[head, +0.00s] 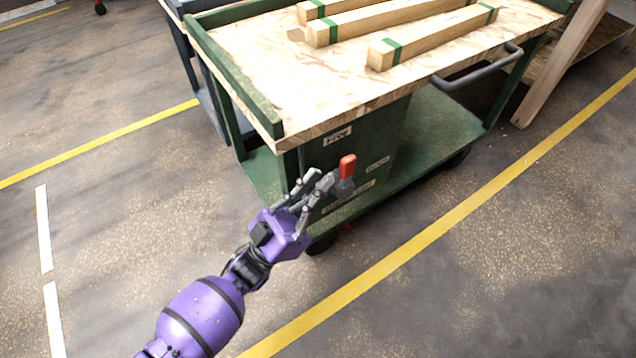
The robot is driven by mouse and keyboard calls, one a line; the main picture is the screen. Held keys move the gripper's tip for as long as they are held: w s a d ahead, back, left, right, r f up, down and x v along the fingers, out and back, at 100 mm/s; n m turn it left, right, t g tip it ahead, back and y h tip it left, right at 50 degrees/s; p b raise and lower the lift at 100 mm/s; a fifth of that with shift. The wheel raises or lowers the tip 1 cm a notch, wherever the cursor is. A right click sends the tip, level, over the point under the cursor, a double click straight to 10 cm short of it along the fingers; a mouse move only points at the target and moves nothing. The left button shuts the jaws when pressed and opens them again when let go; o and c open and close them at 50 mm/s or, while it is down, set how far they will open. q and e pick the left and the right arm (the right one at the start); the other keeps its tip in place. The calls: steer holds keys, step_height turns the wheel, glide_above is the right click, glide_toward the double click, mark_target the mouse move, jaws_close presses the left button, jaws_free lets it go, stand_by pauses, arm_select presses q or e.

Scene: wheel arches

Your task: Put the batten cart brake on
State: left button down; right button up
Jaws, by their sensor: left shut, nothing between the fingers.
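The batten cart (262,178) is green with a pale wooden top, and several battens with green bands lie on it. A brake lever with a red grip (348,167) stands at the cart's near end panel, its grey lower part partly behind my fingers. The red grip points up. My left gripper (328,182) is shut and empty, its fingertips right beside the lever's grey part, just left of and below the red grip. I cannot tell whether they touch it. My right gripper is not in view.
A grey push handle (478,70) sticks out from the cart's right side. A dark wheel (320,243) shows under the near corner. A wooden beam (560,65) leans at the right. Yellow floor lines (440,222) run past the cart, and the floor in front is clear.

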mark_target(357, 157)
arm_select(q)
steer(key=w+d+r+g+y+p, duration=0.1)
steer(key=y+p, duration=0.1)
steer(key=p, duration=0.3)
steer(key=w+d+r+g+y+p, duration=0.1)
steer(key=d+g+y+p, duration=0.1)
steer(key=p, duration=0.4)
steer(key=w+d+r+g+y+p, duration=0.1)
steer(key=d+y+p, duration=0.1)
steer(key=p, duration=0.4)
steer(key=shift+w+r+g+y, duration=0.2)
steer(key=shift+w+g+y, duration=0.2)
steer(key=shift+w+d+f+p, duration=0.1)
steer(key=shift+d+p, duration=0.1)
steer(key=shift+p, duration=0.3)
steer(key=shift+w+d+f+g+y, duration=0.1)
steer(key=shift+d+f+g+y, duration=0.1)
steer(key=shift+g+y, duration=0.15)
steer(key=shift+w+d+f+p, duration=0.15)
steer(key=shift+w+d+p, duration=0.05)
steer(key=shift+p, duration=0.1)
steer(key=shift+w+d, duration=0.1)
steer(key=shift+d, duration=0.1)
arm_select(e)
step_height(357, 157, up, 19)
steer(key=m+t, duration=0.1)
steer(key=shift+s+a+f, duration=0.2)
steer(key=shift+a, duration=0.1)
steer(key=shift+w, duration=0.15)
